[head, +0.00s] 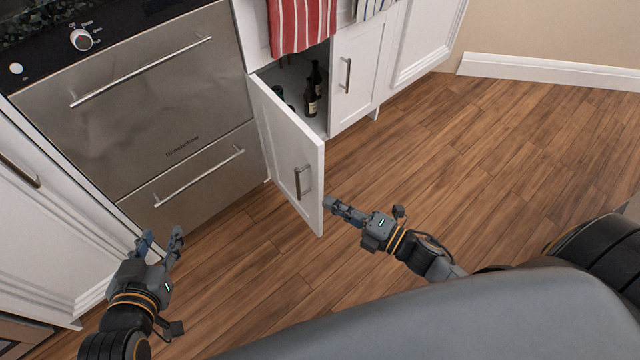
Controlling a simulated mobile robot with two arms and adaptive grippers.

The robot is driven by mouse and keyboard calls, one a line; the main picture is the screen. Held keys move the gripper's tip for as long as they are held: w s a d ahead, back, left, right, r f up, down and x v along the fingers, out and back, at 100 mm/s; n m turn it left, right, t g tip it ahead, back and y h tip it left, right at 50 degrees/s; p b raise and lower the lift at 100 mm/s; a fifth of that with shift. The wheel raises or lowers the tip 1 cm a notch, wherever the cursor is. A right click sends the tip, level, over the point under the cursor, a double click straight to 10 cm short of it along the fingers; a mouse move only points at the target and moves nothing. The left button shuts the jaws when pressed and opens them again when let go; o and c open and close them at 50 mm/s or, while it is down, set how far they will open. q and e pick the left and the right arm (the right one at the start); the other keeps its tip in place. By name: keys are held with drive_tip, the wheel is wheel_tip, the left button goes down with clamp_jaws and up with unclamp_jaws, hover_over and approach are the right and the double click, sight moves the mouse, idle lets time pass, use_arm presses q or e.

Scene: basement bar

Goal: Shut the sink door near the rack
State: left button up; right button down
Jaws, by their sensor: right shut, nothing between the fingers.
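The white cabinet door (283,150) under the sink stands open, swung out toward me, with a bar handle (302,180) on its face. Its free edge points toward my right gripper. My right gripper (332,205) is shut and empty, with its fingertips close to the lower free edge of the door; I cannot tell if they touch. My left gripper (160,240) is open and empty, low in front of the steel appliance. The matching white door (356,75) to the right is closed. No rack can be made out clearly.
Dark bottles (312,92) stand inside the open cabinet. A red striped towel (302,22) hangs above it. A steel appliance (140,90) with bar handles is at the left. The wooden floor (480,150) to the right is clear.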

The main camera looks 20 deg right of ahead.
sight(322, 181)
drive_tip(key=w, duration=0.2)
drive_tip(key=w+b, duration=0.1)
drive_tip(key=w, duration=0.1)
drive_tip(key=w+a, duration=0.1)
drive_tip(key=w, duration=0.2)
drive_tip(key=shift+f+b, duration=0.15)
drive_tip(key=shift+b, duration=0.25)
use_arm(q)
drive_tip(key=w+d+r+t+h, duration=0.2)
drive_tip(key=r+t, duration=0.3)
drive_tip(key=r, duration=0.3)
drive_tip(key=shift+w+r, duration=0.25)
drive_tip(key=shift+w, duration=0.25)
use_arm(e)
drive_tip(key=shift+w+d, duration=0.15)
drive_tip(key=shift+d, duration=0.15)
